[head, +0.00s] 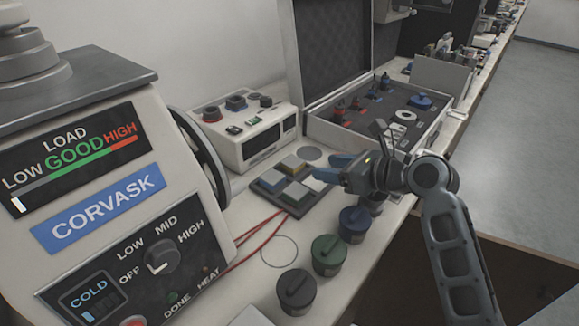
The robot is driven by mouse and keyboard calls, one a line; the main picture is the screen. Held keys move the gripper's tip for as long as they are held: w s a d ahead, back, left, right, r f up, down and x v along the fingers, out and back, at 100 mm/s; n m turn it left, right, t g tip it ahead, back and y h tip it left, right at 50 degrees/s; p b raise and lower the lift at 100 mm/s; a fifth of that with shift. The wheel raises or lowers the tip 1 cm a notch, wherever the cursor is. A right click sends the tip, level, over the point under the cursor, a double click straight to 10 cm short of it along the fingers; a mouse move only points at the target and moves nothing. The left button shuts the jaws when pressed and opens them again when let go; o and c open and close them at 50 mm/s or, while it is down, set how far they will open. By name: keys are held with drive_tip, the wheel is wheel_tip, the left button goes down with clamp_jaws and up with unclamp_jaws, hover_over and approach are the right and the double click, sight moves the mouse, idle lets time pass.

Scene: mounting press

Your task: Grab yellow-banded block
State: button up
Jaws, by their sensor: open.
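A dark square tray (268,189) on the bench holds several pale-topped blocks with coloured bands. The block nearest the front (295,194) seems to show a yellowish band, though the bands are small here and hard to tell apart. The left block (271,182) has a blue band. My gripper (333,168) is open and empty, with its blue fingers pointing left at the tray's right edge. The fingers are close to the right block (314,184) and partly cover that side. Whether they touch it cannot be told.
The large press (100,180) fills the left. A white instrument box (242,132) stands behind the tray, and an open foam-lined case (385,115) is at the back right. Blue (354,223), green (328,254) and black (296,291) lidded jars line the front edge. Red cables (250,240) lie left.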

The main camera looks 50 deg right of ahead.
sight(297, 163)
drive_tip(key=x, duration=0.9)
drive_tip(key=shift+w+a+f, duration=0.1)
drive_tip(key=shift+w+f, duration=0.05)
drive_tip(key=shift+w, duration=0.15)
drive_tip(key=c, duration=0.9)
clamp_jaws()
